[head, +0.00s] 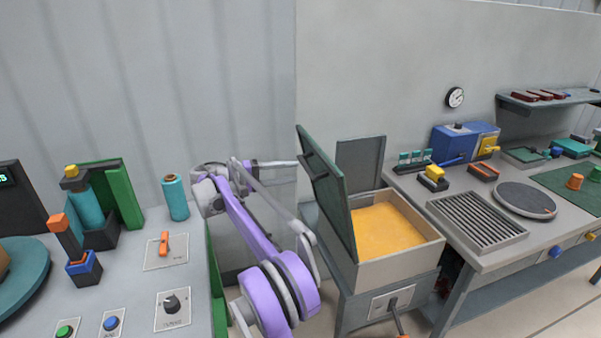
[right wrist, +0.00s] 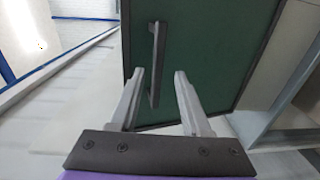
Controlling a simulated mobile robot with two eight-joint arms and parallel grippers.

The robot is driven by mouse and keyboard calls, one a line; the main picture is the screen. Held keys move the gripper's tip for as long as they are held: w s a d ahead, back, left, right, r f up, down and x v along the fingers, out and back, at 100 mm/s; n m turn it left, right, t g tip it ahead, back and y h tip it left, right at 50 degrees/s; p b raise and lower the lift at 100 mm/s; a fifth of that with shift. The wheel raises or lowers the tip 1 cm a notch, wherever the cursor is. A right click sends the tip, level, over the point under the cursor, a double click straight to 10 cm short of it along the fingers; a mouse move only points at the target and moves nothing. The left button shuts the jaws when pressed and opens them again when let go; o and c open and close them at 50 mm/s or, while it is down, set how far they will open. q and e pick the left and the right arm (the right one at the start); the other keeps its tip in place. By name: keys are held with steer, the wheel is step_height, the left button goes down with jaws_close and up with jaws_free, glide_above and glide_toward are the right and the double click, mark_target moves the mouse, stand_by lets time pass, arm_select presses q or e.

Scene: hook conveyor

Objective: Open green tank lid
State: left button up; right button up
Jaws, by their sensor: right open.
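The green tank lid (head: 327,195) stands raised, tilted steeply along the left side of the tank (head: 400,270). The tank's open top shows an orange-yellow fill (head: 387,230). In the right wrist view the lid's green face (right wrist: 215,50) fills the middle, with a dark bar handle (right wrist: 154,65) on it. My right gripper (head: 292,163) is open, just left of the lid's upper part. In the wrist view its fingertips (right wrist: 158,73) lie on either side of the handle; I cannot tell how deep the handle sits between them. My left gripper is not in view.
A grey panel (head: 360,163) stands upright behind the tank. A lever (head: 397,312) sticks out from the tank's front. The right bench holds a slatted tray (head: 478,222) and a round dark plate (head: 525,199). The left bench (head: 195,300) carries knobs, buttons and a teal cylinder (head: 175,198).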

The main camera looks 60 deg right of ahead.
steer(key=v, duration=0.6)
steer(key=shift+a, duration=0.15)
steer(key=shift+w, duration=0.1)
steer(key=s+a+f+n+t+y, duration=0.2)
steer(key=s+a+f+t+y, duration=0.2)
steer(key=a+f, duration=0.4)
steer(key=s+a+f+n+t+y, duration=0.3)
steer(key=s+a+f+t, duration=0.4)
steer(key=a, duration=1.1)
steer(key=s+a+f+n+t+y, duration=0.3)
steer(key=s+a+f+t+y, duration=0.2)
steer(key=a, duration=0.9)
step_height(320, 180, down, 4)
steer(key=s+y, duration=0.1)
steer(key=s, duration=0.2)
steer(key=shift+d+r, duration=0.15)
